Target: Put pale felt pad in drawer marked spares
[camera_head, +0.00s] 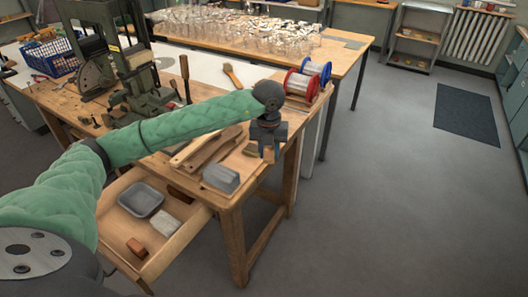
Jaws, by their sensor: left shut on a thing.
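My left gripper (260,152) points down over the right end of the wooden workbench. It is shut on a small tan piece (250,149), mostly hidden by the fingers; I cannot tell whether this is the pale felt pad. An open wooden drawer (188,240) juts out under the bench front, left of and below the gripper. It holds a grey tray (141,199), a whitish block (167,223) and a reddish-brown block (136,247). No spares marking is readable. My right gripper is out of view.
A grey block (220,178) and curved wooden pieces (198,148) lie on the bench near the gripper. Red and blue wire spools (299,83) stand behind it. A green machine (110,50) and a blue basket (47,56) are at left.

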